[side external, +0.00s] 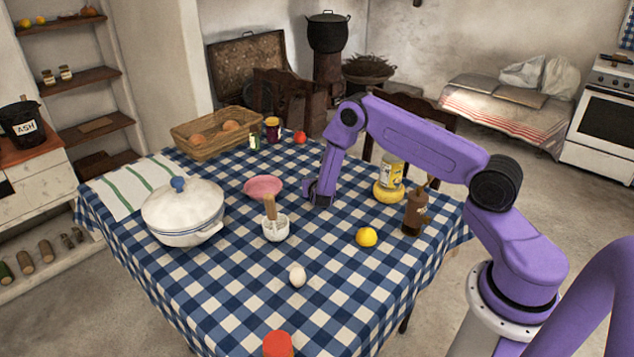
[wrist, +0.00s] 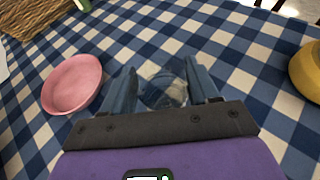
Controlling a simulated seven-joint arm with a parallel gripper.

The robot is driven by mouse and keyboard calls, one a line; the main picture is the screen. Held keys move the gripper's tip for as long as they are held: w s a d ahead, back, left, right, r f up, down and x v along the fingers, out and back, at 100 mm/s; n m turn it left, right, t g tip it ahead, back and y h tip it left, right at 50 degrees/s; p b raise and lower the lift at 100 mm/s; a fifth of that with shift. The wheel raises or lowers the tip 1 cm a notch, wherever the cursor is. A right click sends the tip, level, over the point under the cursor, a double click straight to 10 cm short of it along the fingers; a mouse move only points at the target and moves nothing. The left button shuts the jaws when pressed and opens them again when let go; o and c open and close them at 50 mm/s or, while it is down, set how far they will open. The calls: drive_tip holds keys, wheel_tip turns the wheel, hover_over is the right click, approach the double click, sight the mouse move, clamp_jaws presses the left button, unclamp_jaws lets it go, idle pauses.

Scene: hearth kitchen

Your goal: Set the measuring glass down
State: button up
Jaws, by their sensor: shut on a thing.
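My gripper (side external: 318,197) is low over the blue-checked tablecloth, to the right of the pink bowl, pointing down. In the wrist view its two fingers (wrist: 164,90) are closed on a clear measuring glass (wrist: 165,86), and the cloth's checks show through it. The glass cannot be made out in the side view. Whether its base touches the cloth or hangs just above it cannot be told.
A pink bowl (side external: 263,186) and a white mortar with pestle (side external: 275,230) stand left of my gripper. A yellow jar (side external: 389,180), brown bottle (side external: 415,213) and lemon (side external: 366,237) are to the right. A wicker basket (side external: 215,140) is behind. Nearby cloth is clear.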

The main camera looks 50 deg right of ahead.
drive_tip(key=o, duration=1.1)
drive_tip(key=shift+f, duration=0.15)
drive_tip(key=v, duration=1.2)
drive_tip(key=shift+r, duration=0.25)
drive_tip(key=s+a+r+m+g+h, duration=0.1)
drive_tip(key=s+a+r+m+g, duration=0.2)
drive_tip(key=r, duration=0.5)
drive_tip(key=s+a+r+m+g+y, duration=0.2)
drive_tip(key=s+a+r+m+y, duration=0.1)
drive_tip(key=s, duration=0.8)
drive_tip(key=s+a+r+m+g+y, duration=0.2)
drive_tip(key=s+a+r+m+y, duration=0.2)
drive_tip(key=s, duration=0.7)
drive_tip(key=s+a+r+m+g+y, duration=0.2)
drive_tip(key=s+a, duration=0.4)
drive_tip(key=s, duration=0.5)
drive_tip(key=shift+s+r+m+y, duration=0.2)
drive_tip(key=shift+r+m+y, duration=0.45)
drive_tip(key=shift+m+y, duration=0.45)
